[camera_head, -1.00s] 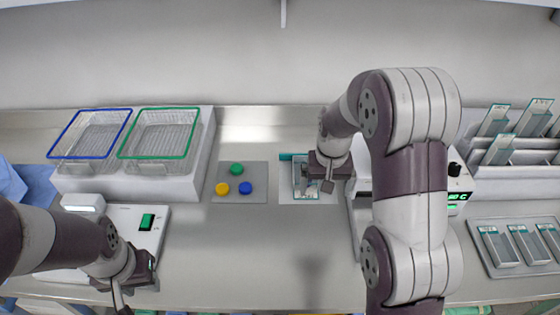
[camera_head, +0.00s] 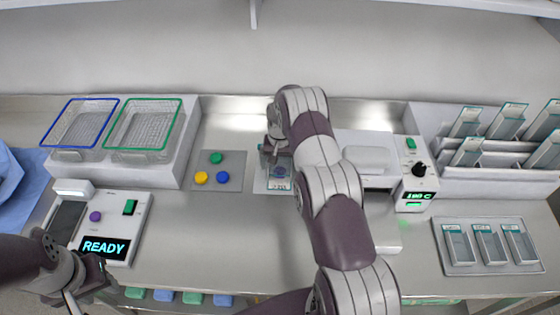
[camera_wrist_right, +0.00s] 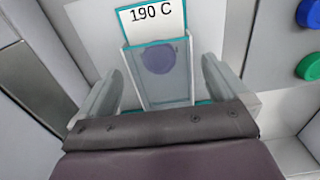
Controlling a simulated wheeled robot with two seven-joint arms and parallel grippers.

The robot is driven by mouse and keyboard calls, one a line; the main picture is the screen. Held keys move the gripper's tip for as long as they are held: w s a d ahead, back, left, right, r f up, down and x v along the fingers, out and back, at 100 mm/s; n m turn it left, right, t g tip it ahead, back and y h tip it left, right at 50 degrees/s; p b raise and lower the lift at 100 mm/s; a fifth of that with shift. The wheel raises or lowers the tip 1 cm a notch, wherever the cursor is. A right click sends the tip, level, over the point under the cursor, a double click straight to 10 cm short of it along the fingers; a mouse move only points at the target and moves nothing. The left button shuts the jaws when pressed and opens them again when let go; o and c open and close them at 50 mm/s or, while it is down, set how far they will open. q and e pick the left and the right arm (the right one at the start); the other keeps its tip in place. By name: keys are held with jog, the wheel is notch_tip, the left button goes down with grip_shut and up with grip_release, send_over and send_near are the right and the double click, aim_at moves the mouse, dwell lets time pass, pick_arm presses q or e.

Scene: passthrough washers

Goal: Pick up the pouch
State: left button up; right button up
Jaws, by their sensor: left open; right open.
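The pouch (camera_head: 279,184) is clear with teal edges and lies on a pale pad (camera_head: 262,187) in the middle of the bench. In the right wrist view the pouch (camera_wrist_right: 163,86) shows a "190 C" label and a round purple thing inside it. My right gripper (camera_wrist_right: 165,64) is open, with one finger on each side of the pouch. In the head view my right gripper (camera_head: 272,154) is over the pad and hides part of the pouch. I cannot tell whether its fingers touch it. My left gripper (camera_head: 82,288) is open and empty at the lower left.
A sealer (camera_head: 414,194) showing "190 C" stands right of the pad. A rack (camera_head: 480,186) and a tray (camera_head: 456,268) hold more pouches at the right. A button panel (camera_head: 232,176), two wire baskets (camera_head: 150,130) and a "READY" device (camera_head: 122,229) are at the left.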

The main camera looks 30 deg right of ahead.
aim_at(280, 168)
notch_tip(280, 168, down, 2)
jog(key=shift+s+f, duration=0.1)
jog(key=shift+f, duration=0.4)
jog(key=c, duration=0.8)
pick_arm(q)
jog(key=shift+r, duration=0.8)
pick_arm(e)
jog(key=shift+r, duration=0.15)
